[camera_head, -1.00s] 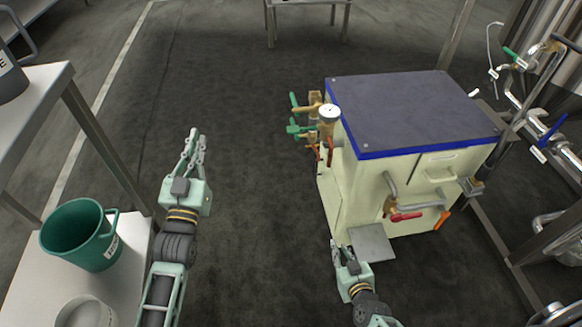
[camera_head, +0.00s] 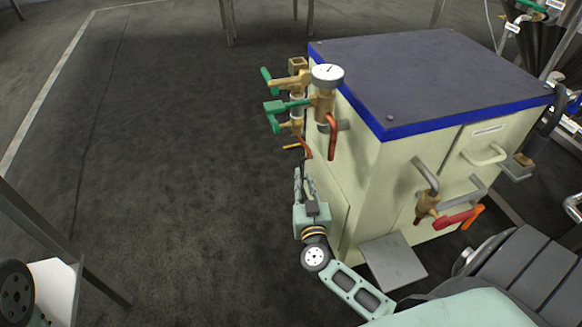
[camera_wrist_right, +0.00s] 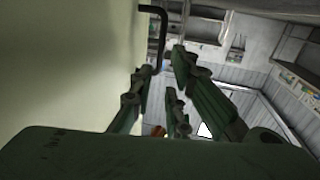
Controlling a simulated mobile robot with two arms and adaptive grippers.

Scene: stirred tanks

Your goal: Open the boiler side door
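The boiler (camera_head: 375,185) is a cream box with a dark top and blue trim, right of centre in the head view. Its left side has a panel (camera_head: 332,205) that looks shut. My right gripper (camera_head: 303,178) is beside this side, low, below the gauge and valves. In the right wrist view, the cream side fills the left and a dark bent handle (camera_wrist_right: 160,28) stands out from it. The right gripper's fingers (camera_wrist_right: 158,72) are apart, with the handle beyond the tips and nothing seen between them. My left gripper is out of view.
A pressure gauge (camera_head: 326,75), green-handled valves (camera_head: 285,106) and an orange-red lever (camera_head: 332,137) stick out above my right gripper. A grey plate (camera_head: 393,262) juts from the boiler's front foot. The floor (camera_head: 180,150) to the left is clear.

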